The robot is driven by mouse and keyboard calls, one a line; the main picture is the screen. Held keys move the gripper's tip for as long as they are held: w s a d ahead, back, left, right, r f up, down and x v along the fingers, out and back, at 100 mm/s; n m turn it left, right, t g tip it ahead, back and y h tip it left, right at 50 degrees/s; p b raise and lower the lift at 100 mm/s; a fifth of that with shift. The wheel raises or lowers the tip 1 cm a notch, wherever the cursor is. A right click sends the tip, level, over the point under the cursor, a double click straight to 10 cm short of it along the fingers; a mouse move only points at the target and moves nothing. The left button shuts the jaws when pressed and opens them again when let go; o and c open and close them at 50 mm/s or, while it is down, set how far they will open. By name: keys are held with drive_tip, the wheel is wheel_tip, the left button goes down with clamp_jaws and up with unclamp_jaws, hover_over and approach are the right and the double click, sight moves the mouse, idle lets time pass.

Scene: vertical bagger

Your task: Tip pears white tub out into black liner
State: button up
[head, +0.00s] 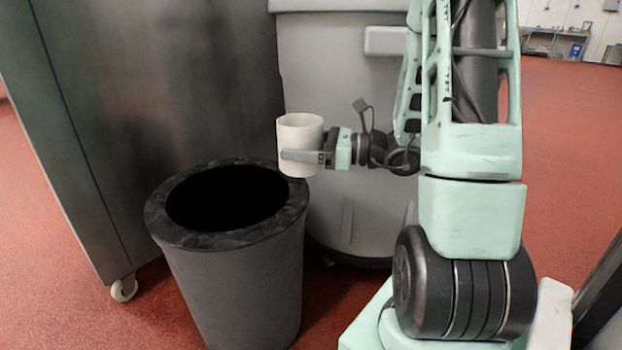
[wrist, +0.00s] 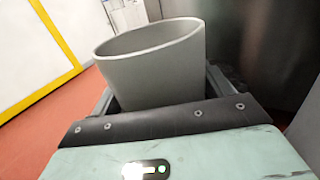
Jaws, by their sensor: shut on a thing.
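My gripper (head: 306,157) is shut on the white tub (head: 299,131), with its fingers around the tub's sides. The tub is about upright in the head view, held higher than the rim of the black liner and just to its right. In the wrist view the tub (wrist: 155,68) stands between the fingers. Its inside and any pears are hidden. The black liner (head: 170,222) is folded over the rim of a grey bin (head: 240,290), whose inside looks fully dark.
A large grey container (head: 340,65) stands behind the tub. A steel cabinet (head: 130,110) on a caster stands left of and behind the bin. Red floor (head: 565,150) is open at the right. A shelf (head: 555,44) stands far back.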

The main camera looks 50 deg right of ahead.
drive_tip(key=shift+s+d+m+t+h+b, duration=0.15)
drive_tip(key=shift+s+h+b, duration=0.05)
drive_tip(key=shift+s+b, duration=0.25)
drive_tip(key=shift+s+d+m+t+h+b, duration=0.1)
drive_tip(key=shift+s+m+t+h+b, duration=0.1)
drive_tip(key=shift+s+b, duration=0.25)
drive_tip(key=shift+w+a+r+p, duration=0.1)
drive_tip(key=shift+w+a+p, duration=0.1)
drive_tip(key=shift+p, duration=0.5)
drive_tip(key=w+a+g+h+p, duration=0.1)
drive_tip(key=g+h+p, duration=0.1)
drive_tip(key=p, duration=0.5)
drive_tip(key=w+a+f+g+h+p, duration=0.1)
drive_tip(key=w+g+p, duration=0.1)
drive_tip(key=g+p, duration=0.2)
drive_tip(key=w+a+f+g+h+p, duration=0.1)
drive_tip(key=g+p, duration=0.3)
drive_tip(key=p, duration=0.6)
drive_tip(key=shift+w+f+h, duration=0.1)
drive_tip(key=shift+w+h, duration=0.5)
drive_tip(key=shift+h, duration=0.2)
drive_tip(key=g+p, duration=0.1)
drive_tip(key=p, duration=0.2)
drive_tip(key=g+h+p, duration=0.1)
drive_tip(key=p, duration=0.2)
drive_tip(key=g+h+p, duration=0.1)
drive_tip(key=p, duration=0.2)
drive_tip(key=shift+w+g+p, duration=0.3)
drive_tip(key=shift+g+p, duration=0.05)
drive_tip(key=shift+p, duration=0.05)
